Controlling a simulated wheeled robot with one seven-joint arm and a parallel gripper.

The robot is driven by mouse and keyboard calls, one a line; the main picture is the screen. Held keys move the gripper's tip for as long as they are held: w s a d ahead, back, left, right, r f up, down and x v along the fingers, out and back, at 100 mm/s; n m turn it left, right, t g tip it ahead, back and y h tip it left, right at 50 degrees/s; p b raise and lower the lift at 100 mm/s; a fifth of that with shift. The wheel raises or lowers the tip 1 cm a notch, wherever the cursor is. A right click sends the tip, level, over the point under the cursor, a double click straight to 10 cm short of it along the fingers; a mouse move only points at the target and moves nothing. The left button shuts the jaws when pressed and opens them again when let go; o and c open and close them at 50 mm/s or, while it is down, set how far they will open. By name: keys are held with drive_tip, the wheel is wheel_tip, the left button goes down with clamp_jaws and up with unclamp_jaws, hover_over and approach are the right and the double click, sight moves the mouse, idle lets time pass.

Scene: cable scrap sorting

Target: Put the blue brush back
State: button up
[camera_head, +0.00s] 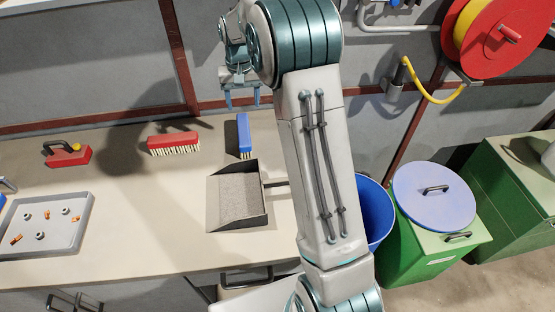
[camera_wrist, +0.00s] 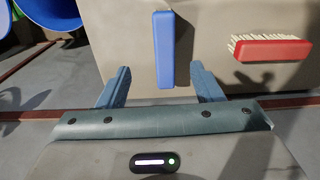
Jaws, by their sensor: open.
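My gripper (camera_head: 243,98) is above the back of the bench, fingers pointing down towards the brush. In the wrist view my gripper (camera_wrist: 160,82) is open and empty, one finger on each side of the brush's line. I cannot tell the exact height gap.
A red brush (camera_head: 173,143) lies left of the blue one. A dustpan (camera_head: 238,198) sits in front of it. Further left are a red block with a black handle (camera_head: 67,154) and a grey tray (camera_head: 80,239) of small parts. A blue bin (camera_head: 374,212) stands right of the bench.

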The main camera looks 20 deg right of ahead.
drive_tip(key=s+r, duration=0.6)
drive_tip(key=s, duration=0.2)
drive_tip(key=s+n+t, duration=0.1)
drive_tip(key=s+t, duration=0.1)
drive_tip(key=s, duration=2.3)
drive_tip(key=shift+f+n, duration=0.2)
drive_tip(key=shift+n, duration=0.2)
drive_tip(key=shift+a, duration=0.1)
